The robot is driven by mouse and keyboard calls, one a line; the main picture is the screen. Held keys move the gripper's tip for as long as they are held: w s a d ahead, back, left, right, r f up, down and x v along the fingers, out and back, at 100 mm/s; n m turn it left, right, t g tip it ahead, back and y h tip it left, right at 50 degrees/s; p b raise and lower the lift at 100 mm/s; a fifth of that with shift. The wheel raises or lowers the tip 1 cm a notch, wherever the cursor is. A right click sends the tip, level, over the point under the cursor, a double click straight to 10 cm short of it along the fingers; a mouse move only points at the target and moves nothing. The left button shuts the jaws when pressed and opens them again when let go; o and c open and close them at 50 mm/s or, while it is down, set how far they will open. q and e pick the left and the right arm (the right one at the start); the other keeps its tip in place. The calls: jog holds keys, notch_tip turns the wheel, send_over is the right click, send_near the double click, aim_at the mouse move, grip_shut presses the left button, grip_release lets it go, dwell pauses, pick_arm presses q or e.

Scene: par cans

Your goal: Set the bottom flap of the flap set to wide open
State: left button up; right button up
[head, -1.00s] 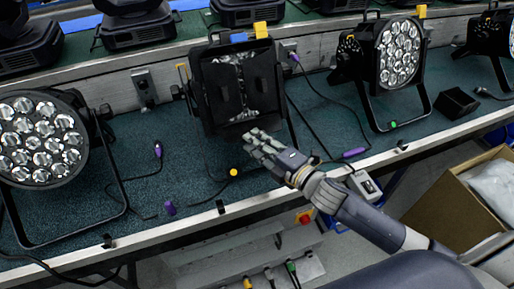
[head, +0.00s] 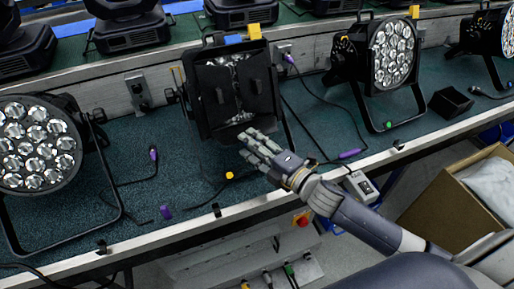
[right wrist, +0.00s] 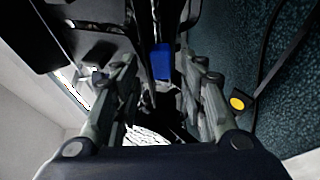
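The flap set (head: 212,97) is a black square frame with flaps on the front of the middle par can, its shiny lens partly visible between the flaps. The bottom flap is hard to make out from the others in the head view. My right gripper (head: 246,140) is just below the frame's lower edge. In the right wrist view its two fingers (right wrist: 160,100) are spread apart, with black panels beyond and a small blue tab (right wrist: 162,62) showing between them. I cannot tell whether a finger touches a flap. My left gripper is not in view.
Other par cans stand on the teal bench at left (head: 35,145) and right (head: 393,55). A yellow-tipped connector (head: 229,175) and a purple connector (head: 165,212) lie in front. Cables cross the bench. A cardboard box (head: 450,205) is at lower right.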

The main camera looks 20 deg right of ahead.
jog(key=v, duration=1.2)
jog(key=shift+f, duration=0.1)
dwell(0.4)
